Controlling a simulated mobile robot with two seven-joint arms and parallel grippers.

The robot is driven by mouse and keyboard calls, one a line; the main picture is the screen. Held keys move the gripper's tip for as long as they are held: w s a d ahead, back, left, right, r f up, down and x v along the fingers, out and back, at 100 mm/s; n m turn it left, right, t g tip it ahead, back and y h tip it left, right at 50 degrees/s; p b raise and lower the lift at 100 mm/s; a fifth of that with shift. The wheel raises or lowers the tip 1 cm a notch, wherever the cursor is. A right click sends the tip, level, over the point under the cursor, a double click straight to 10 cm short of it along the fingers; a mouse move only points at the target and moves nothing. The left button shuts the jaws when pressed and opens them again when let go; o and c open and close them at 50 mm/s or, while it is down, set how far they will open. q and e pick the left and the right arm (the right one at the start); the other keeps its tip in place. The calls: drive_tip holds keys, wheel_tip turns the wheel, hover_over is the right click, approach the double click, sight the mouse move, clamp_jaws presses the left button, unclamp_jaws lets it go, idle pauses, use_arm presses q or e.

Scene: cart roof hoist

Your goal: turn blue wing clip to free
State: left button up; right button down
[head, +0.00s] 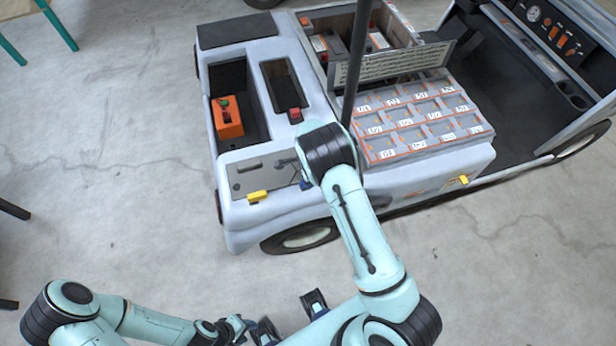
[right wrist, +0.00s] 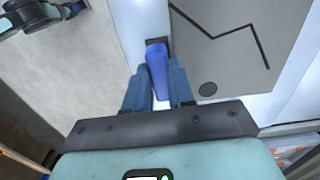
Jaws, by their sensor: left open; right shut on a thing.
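The blue wing clip (right wrist: 157,68) shows in the right wrist view, at the edge of the cart's pale body beside a grey panel. My right gripper (right wrist: 160,76) is shut on it, one finger on each side. In the head view only a small dark-blue bit (head: 306,185) shows by my right wrist, which hides most of that spot. My left gripper (head: 290,317) is open and empty, low in the head view, over the floor in front of the cart.
The cart's grey panel (head: 250,176) has a yellow clip (head: 258,196) at its front edge. A red clip (head: 295,115) and an orange box (head: 228,120) sit farther back. A dark post (head: 356,60) rises beside the numbered tray (head: 420,118).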

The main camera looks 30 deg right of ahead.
use_arm(q)
drive_tip(key=shift+r, duration=0.1)
use_arm(e)
drive_tip(key=shift+m, duration=0.3)
drive_tip(key=c, duration=1)
unclamp_jaws()
drive_tip(key=shift+o, duration=0.2)
use_arm(q)
drive_tip(key=shift+w+r+p, duration=0.45)
drive_tip(key=shift+r+p, duration=0.25)
drive_tip(key=shift+r, duration=0.1)
use_arm(e)
wheel_tip(320, 180, up, 13)
drive_tip(key=shift+r, duration=0.2)
